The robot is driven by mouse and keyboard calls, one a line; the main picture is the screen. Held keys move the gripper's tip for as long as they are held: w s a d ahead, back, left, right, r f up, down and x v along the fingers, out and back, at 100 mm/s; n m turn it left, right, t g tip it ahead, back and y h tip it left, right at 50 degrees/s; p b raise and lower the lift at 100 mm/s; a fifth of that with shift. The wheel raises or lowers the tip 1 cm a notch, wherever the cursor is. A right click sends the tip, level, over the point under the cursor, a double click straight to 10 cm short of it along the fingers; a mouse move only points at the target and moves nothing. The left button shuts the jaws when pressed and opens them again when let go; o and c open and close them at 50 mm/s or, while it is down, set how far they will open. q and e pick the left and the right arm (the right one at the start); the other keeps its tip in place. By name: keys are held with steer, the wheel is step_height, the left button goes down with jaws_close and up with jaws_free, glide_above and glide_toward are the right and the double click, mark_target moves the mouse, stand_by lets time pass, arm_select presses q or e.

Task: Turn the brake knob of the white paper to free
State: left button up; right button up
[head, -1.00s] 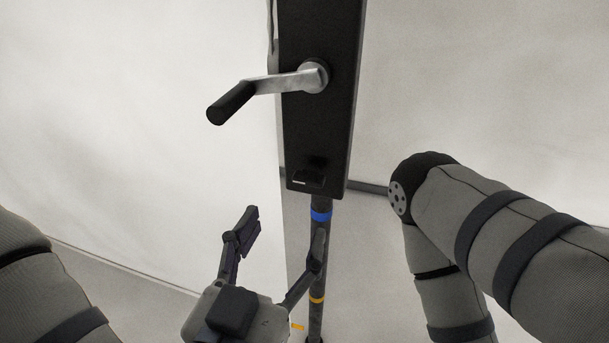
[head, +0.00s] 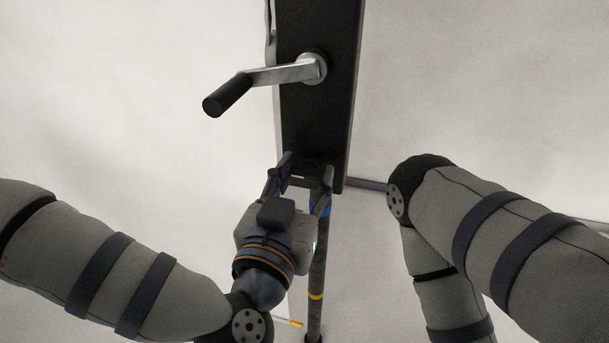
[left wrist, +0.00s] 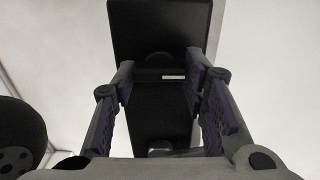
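The brake knob (head: 312,170) is a small dark part with a short white mark, low on the black post panel (head: 318,120). My left gripper (head: 305,168) is open, its two fingers spread on either side of the knob. The left wrist view shows the knob (left wrist: 160,73) between the purple-padded fingers (left wrist: 160,85); I cannot tell whether they touch it. White paper (head: 130,90) hangs as a large backdrop behind the panel. My right gripper is out of view; only the right arm shows at the right.
A metal crank with a black grip (head: 228,95) sticks out leftward from the panel above my left gripper. A thin pole (head: 317,270) with blue and yellow bands runs down below the panel. A dark horizontal bar (head: 365,184) runs off to the right.

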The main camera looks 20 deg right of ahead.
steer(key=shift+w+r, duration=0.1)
arm_select(q)
steer(key=shift+r+n+p, duration=0.2)
steer(key=shift+n+p, duration=0.25)
steer(key=shift+n, duration=0.55)
steer(key=shift+a+n, duration=0.1)
steer(key=shift+n, duration=0.8)
steer(key=n+p, duration=0.1)
steer(key=n, duration=0.3)
steer(key=shift+f, duration=0.15)
steer(key=n, duration=0.5)
steer(key=shift+w+f, duration=0.1)
steer(key=n, duration=0.5)
steer(key=shift+f, duration=0.1)
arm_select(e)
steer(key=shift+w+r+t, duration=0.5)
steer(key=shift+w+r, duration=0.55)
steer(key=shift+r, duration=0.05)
